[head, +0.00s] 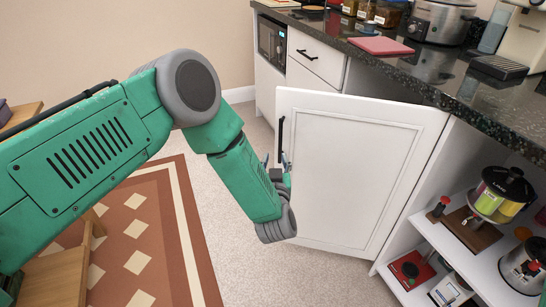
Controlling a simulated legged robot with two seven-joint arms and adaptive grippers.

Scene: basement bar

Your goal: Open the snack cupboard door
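The white cupboard door (355,180) is a panelled door in the middle of the head view. It stands swung out from the counter front, with its free edge on the left and its right edge by the open shelves. Its black bar handle (281,137) is upright near the free edge. My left gripper (284,166) is at that edge, close to the handle's lower end. Its fingers are small and partly hidden by my wrist, so I cannot tell whether they grip the handle. My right gripper is out of view.
A dark stone countertop (440,88) runs above, with a red board (381,46) and a slow cooker (437,20). Open shelves (476,252) with jars and small items stand right of the door. Carpet (310,278) in front is clear; a patterned rug (143,262) lies left.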

